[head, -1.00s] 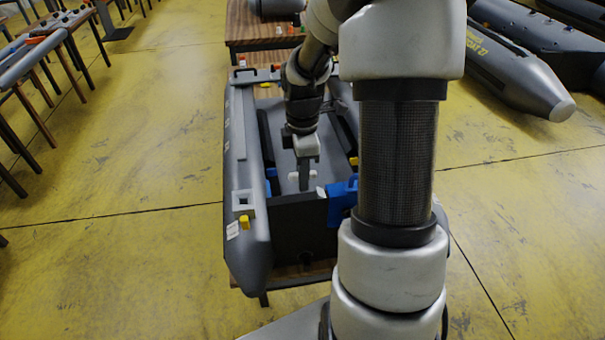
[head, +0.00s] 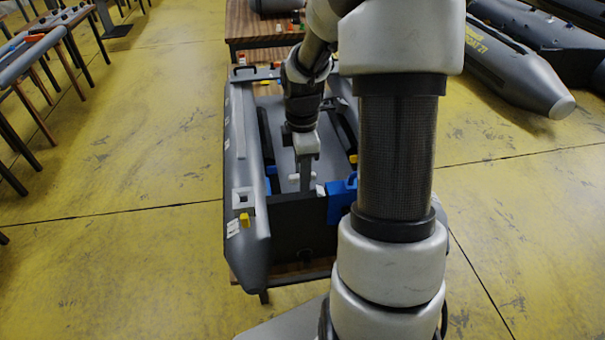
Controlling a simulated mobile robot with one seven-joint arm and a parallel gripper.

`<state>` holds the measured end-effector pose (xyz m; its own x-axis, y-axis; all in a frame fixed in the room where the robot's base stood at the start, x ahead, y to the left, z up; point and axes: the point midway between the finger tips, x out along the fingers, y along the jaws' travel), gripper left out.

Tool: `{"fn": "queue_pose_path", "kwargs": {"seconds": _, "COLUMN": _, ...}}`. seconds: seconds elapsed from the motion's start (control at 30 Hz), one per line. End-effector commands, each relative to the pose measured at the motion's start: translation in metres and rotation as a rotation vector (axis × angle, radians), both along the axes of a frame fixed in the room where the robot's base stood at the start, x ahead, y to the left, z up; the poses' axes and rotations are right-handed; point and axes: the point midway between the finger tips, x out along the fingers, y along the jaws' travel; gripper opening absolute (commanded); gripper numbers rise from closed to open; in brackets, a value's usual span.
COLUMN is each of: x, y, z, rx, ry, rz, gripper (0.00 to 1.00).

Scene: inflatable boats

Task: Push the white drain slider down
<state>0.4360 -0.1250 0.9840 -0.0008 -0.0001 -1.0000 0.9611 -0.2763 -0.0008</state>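The grey inflatable boat (head: 245,240) lies on a wooden table, with its dark transom panel (head: 290,226) towards me. A small white piece (head: 294,178) shows just inside the transom, partly behind my gripper; it may be the drain slider, but it is too small to be sure. Another small white piece (head: 320,190) sits at the transom's top edge. My gripper (head: 304,189) points down at the inner side of the transom, its dark fingers beside or in front of the first white piece. I cannot tell whether they touch it. The fingertips are partly hidden by the transom.
A blue bracket (head: 342,198) is on the transom's right side, close to my arm. A white square fitting (head: 243,199) and a yellow piece (head: 244,219) are on the left tube. Other boats (head: 515,65) lie at the right. The yellow floor (head: 120,240) at left is clear.

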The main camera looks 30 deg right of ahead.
Motion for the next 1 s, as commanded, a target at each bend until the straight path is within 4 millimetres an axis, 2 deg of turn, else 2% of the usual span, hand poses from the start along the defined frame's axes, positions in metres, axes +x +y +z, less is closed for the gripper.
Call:
{"fn": "queue_pose_path", "kwargs": {"seconds": 0.03, "x": 0.000, "y": 0.000, "z": 0.011, "rx": 0.000, "ry": -0.001, "rz": 0.000, "gripper": 0.38}}
{"fn": "queue_pose_path", "kwargs": {"seconds": 0.5, "x": 0.000, "y": 0.000, "z": 0.055, "rx": 0.000, "ry": -0.001, "rz": 0.000, "gripper": 0.38}}
{"fn": "queue_pose_path", "kwargs": {"seconds": 1.0, "x": 0.000, "y": 0.000, "z": 0.055, "rx": 0.000, "ry": -0.001, "rz": 0.000, "gripper": 0.38}}
